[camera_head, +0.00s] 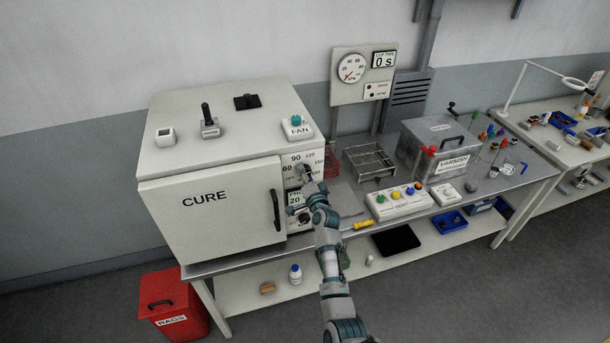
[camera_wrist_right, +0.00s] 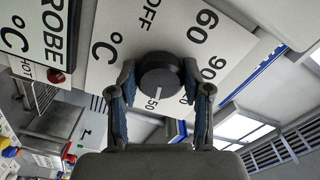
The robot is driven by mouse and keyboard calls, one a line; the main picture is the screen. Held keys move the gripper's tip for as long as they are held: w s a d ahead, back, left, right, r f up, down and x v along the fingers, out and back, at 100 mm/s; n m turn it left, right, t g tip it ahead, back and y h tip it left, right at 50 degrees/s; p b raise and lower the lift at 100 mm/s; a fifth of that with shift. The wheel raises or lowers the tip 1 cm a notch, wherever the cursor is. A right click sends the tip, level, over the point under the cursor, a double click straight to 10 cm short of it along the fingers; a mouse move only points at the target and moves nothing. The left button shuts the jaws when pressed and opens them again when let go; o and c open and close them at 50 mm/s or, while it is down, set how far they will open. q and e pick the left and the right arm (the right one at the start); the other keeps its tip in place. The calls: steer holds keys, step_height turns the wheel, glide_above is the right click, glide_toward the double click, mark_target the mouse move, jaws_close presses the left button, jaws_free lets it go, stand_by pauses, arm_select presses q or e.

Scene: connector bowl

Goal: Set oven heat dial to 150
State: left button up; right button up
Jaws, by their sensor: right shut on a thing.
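The white CURE oven (camera_head: 190,240) stands on the left of the bench with its door closed. My right gripper (camera_head: 304,176) is at the heat dial on the oven's right front panel. In the right wrist view the round dark dial (camera_wrist_right: 160,75) sits between the two fingers of the right gripper (camera_wrist_right: 160,82), which are shut on its sides. The dial's white line points at a partly hidden label that reads "50", its first digit not clear. OFF, 60 and 90 also show around the dial. My left gripper is not in view.
Below the dial is a PROBE display (camera_head: 294,200) reading 20, next to the oven door handle (camera_head: 276,210). A button box (camera_head: 400,203), a wire rack (camera_head: 368,160) and a VARNISH tank (camera_head: 437,145) stand to the right. A red RAGS bin (camera_head: 172,300) is on the floor.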

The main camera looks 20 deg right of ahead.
steer(key=shift+a+f, duration=0.15)
steer(key=shift+f, duration=0.35)
steer(key=o, duration=1)
steer(key=shift+o, duration=0.8)
steer(key=shift+r, duration=0.2)
steer(key=s, duration=1.1)
steer(key=shift+s, duration=0.4)
